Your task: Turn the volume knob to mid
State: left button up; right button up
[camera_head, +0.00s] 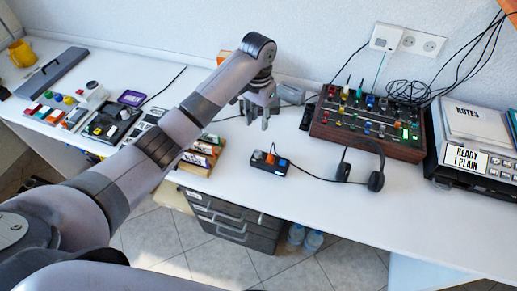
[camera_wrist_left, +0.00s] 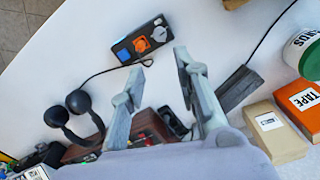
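A small black control box (camera_head: 268,165) lies on the white desk, with a grey knob (camera_head: 258,155), an orange part and a blue part on top. In the left wrist view the box (camera_wrist_left: 143,40) is beyond my fingertips, with the grey knob (camera_wrist_left: 157,32) at its right end. No label is readable, so I cannot tell the knob's setting. My left gripper (camera_head: 259,121) is above the desk, behind the box in the head view. In the left wrist view its fingers (camera_wrist_left: 163,62) are apart with nothing between them. My right gripper is not in view.
A headset (camera_head: 362,168) lies right of the box, its cable leading to it. A mixer panel (camera_head: 370,125) with coloured knobs stands behind. A tape box (camera_wrist_left: 303,100) is at the right of the wrist view.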

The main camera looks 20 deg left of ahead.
aim_at(258, 152)
pick_arm(q)
notch_tip(258, 152, down, 15)
jog(key=shift+f+p, duration=0.2)
jog(key=shift+p, duration=0.1)
grip_shut()
dwell(0.4)
